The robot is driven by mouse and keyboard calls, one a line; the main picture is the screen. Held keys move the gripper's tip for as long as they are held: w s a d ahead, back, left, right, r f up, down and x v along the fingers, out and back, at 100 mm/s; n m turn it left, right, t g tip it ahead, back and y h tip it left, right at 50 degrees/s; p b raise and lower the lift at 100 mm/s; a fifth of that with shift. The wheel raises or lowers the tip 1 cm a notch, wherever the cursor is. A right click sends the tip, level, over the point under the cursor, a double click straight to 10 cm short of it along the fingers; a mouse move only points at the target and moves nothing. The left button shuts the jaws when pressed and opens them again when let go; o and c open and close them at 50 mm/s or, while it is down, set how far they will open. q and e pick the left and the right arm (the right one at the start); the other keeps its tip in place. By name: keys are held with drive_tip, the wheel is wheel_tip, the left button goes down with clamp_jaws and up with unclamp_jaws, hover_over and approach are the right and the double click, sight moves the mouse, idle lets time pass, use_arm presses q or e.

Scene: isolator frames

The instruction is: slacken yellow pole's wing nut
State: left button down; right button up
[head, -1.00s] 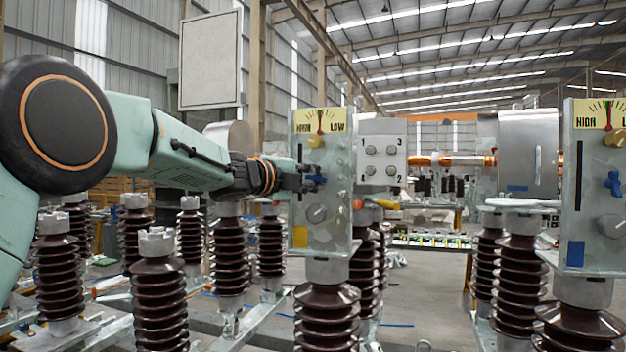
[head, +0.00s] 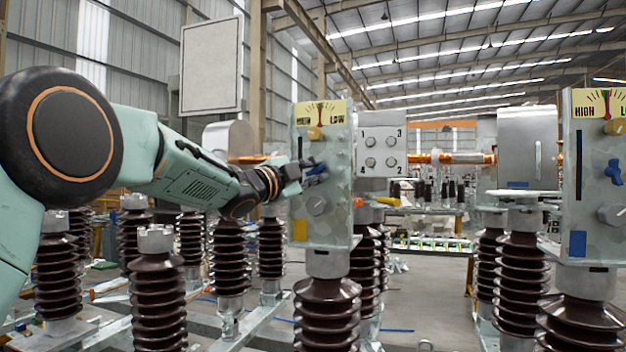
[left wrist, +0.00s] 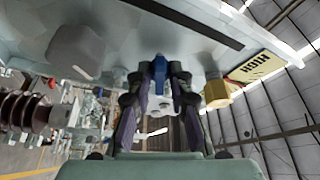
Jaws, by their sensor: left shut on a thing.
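The yellow pole is the nearer upright panel (head: 340,215), with a yellow square (head: 300,230) low on its face. Its blue wing nut (head: 319,171) sits mid-height, between a yellow knob (head: 315,134) and a grey knob (head: 317,206). My left gripper (head: 308,173) is at the panel face, shut on this wing nut and partly covering it. In the left wrist view the blue wing nut (left wrist: 160,74) is between the two dark fingers of my left gripper (left wrist: 159,90). The right gripper is not in view.
A second panel (head: 590,150) with a blue square, its own blue wing nut (head: 613,172) and knobs stands at the right. A grey box (head: 382,143) numbered 1 to 4 is beside the first panel. Brown ribbed insulators (head: 160,300) crowd the space below my left arm.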

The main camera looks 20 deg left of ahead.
use_arm(q)
drive_tip(key=n+t+b, duration=0.1)
drive_tip(key=n, duration=0.2)
drive_tip(key=n+t+y+b, duration=0.1)
drive_tip(key=n+b, duration=0.1)
drive_tip(key=n, duration=0.1)
drive_tip(key=shift+d+r, duration=0.1)
drive_tip(key=shift+r, duration=0.05)
drive_tip(key=n+t+y+b, duration=0.1)
drive_tip(key=n, duration=0.2)
drive_tip(key=shift+s+r, duration=0.1)
drive_tip(key=shift+r, duration=0.1)
drive_tip(key=shift+r+n+y, duration=0.1)
drive_tip(key=shift+n+y, duration=0.3)
drive_tip(key=shift+n, duration=0.1)
drive_tip(key=c, duration=1.6)
unclamp_jaws()
drive_tip(key=o, duration=0.4)
drive_tip(key=shift+w+f, duration=0.2)
drive_tip(key=shift+f, duration=0.05)
drive_tip(key=shift+s+f, duration=0.1)
drive_tip(key=shift+s, duration=0.05)
drive_tip(key=shift+s, duration=0.1)
